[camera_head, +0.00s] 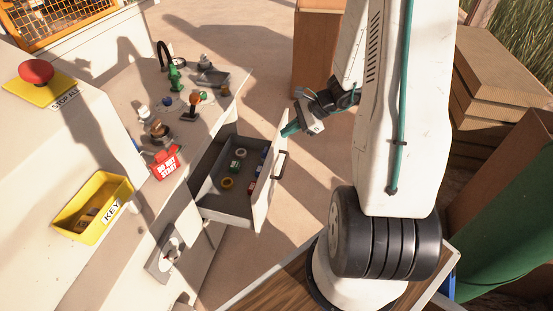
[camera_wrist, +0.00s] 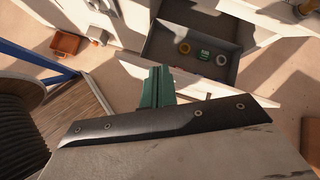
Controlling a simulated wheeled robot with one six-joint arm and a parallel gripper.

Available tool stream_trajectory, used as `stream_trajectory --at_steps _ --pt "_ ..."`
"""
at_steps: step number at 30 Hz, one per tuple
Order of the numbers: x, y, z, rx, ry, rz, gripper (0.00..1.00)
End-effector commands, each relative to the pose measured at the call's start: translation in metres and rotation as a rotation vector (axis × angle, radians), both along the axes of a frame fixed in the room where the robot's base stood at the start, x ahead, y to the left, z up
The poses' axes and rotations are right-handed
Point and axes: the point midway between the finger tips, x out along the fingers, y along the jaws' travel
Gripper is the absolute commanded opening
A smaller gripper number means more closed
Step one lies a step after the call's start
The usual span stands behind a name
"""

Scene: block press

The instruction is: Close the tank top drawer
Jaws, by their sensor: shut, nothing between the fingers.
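The tank top drawer (camera_head: 228,206) is pulled out from the white cabinet under the worktop. Its white front (camera_head: 268,186) faces right and has a dark handle (camera_head: 280,164). Several small rings and parts lie inside. My gripper (camera_head: 289,131) has green fingers that are shut and empty. It is at the far end of the drawer front, close to its top edge; I cannot tell whether it touches. In the wrist view the shut fingers (camera_wrist: 157,86) are beside the drawer front, with the drawer's grey inside (camera_wrist: 215,40) beyond them.
Small figures and fittings stand on the worktop (camera_head: 120,93) above the drawer. A red "do not start" sign (camera_head: 165,163), a yellow key tray (camera_head: 76,226) and a red stop button (camera_head: 36,71) are at the left. Floor (camera_head: 262,85) is clear behind the drawer.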

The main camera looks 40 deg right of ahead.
Motion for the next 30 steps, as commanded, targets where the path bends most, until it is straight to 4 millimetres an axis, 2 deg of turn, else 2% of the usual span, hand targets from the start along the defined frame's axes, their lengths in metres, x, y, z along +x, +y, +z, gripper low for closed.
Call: stream_trajectory --at_steps 1,6,11,17,27,30 --pt "-0.005 -0.017 -0.026 0.040 0.037 -0.097 0.00" --pt "-0.018 -0.054 -0.084 0.119 0.118 -0.337 0.00" --pt "-0.026 -0.069 -0.110 0.152 0.155 -0.442 0.00" --pt "-0.019 -0.062 -0.126 0.159 0.164 -0.458 0.00" --pt "0.021 -0.030 -0.176 0.157 0.164 -0.453 0.00" --pt "0.033 -0.022 -0.185 0.155 0.160 -0.452 0.00"
